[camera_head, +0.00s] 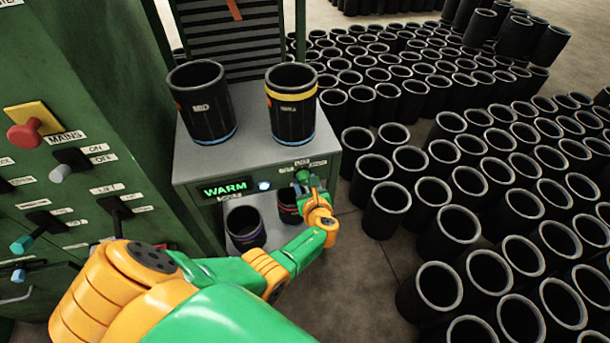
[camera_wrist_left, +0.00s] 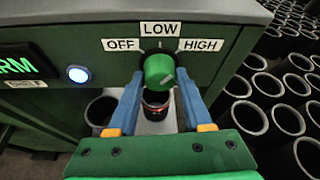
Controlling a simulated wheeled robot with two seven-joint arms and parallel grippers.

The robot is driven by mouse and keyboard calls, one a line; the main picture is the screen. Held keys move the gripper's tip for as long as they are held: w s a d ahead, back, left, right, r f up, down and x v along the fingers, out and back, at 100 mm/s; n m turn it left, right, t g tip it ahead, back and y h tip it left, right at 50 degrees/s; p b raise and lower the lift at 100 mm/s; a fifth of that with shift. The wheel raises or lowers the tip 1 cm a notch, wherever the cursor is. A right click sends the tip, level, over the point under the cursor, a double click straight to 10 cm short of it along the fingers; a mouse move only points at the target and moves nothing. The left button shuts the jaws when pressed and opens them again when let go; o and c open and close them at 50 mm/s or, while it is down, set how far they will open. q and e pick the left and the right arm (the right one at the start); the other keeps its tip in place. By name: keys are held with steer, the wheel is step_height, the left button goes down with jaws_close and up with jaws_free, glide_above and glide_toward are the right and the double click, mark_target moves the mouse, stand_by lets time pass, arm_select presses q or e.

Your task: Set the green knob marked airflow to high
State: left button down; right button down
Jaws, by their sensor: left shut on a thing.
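The green knob (camera_wrist_left: 158,68) is on the front of a grey-topped green machine, under the labels OFF (camera_wrist_left: 122,45), LOW (camera_wrist_left: 160,29) and HIGH (camera_wrist_left: 201,45). A light mark shows on its face, but I cannot tell surely which label it points at. My left gripper (camera_wrist_left: 160,76) has its blue fingers on either side of the knob and is shut on it. In the head view the knob (camera_head: 303,176) shows just beyond my left gripper (camera_head: 308,187), small and partly covered. My right gripper is in neither view.
A lit WARM display (camera_head: 225,188) and a round lit button (camera_head: 264,185) are left of the knob. Black sleeves (camera_head: 205,110) stand on the machine top and in the bay below. A lever panel (camera_head: 60,150) is at left; many sleeves (camera_head: 440,285) crowd the floor at right.

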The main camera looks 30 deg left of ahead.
arm_select(q)
steer(key=shift+f+m, duration=0.1)
steer(key=shift+m, duration=0.3)
steer(key=shift+g, duration=0.3)
steer(key=shift+c, duration=1.6)
jaws_free()
steer(key=p+v, duration=0.3)
steer(key=v, duration=0.4)
steer(key=shift+d+f, duration=0.1)
